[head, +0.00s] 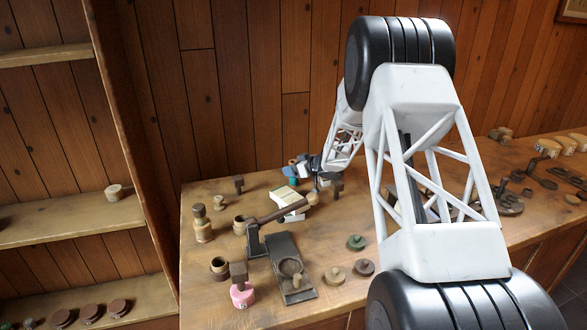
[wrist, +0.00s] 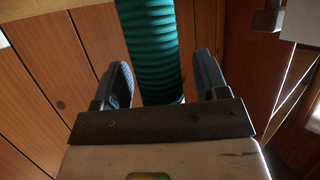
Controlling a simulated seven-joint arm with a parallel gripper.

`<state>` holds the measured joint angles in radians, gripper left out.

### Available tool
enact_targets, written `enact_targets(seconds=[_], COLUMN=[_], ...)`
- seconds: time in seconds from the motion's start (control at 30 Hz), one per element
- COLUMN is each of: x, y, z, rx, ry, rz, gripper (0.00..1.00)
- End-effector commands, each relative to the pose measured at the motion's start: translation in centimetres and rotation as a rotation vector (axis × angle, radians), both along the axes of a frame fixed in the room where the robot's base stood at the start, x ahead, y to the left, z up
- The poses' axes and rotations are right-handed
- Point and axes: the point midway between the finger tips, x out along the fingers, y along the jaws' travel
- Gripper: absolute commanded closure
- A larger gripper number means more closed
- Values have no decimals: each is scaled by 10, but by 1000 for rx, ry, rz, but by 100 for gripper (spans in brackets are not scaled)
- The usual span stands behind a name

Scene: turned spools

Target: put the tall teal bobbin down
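The tall teal bobbin is a ribbed green-teal cylinder (wrist: 150,50) in the wrist view, running from the top edge down between the two fingers. My gripper (wrist: 165,80) has one finger on each side of it. A dark gap shows between the bobbin and the right finger; the left finger lies close to or overlaps its edge. The fingers look apart around the bobbin, not pressed on it. The bobbin's ends are hidden. In the head view my gripper (head: 305,166) is small, at the back of the table, with small blue and teal shapes beside it.
The wooden table (head: 205,285) holds several spools and blocks. A pale block (head: 291,198) lies just in front of my gripper. A pink-based spool (head: 242,294) and a dark tray (head: 284,250) stand nearer. A shelf unit (head: 120,130) is at the left; a plank wall rises behind.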

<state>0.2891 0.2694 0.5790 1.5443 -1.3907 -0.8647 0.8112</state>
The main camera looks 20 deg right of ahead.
Motion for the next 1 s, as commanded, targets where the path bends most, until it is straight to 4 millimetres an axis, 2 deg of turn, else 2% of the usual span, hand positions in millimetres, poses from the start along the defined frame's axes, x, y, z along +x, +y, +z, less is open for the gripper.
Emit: enact_targets(seconds=[0.33,0.63,1.0], x=[0,-22,-22], y=[0,-18,-17], z=[4,16,68], rx=[1,0,0], ry=[-1,-1,-2], rz=[0,-1,-1], gripper=[33,33,33])
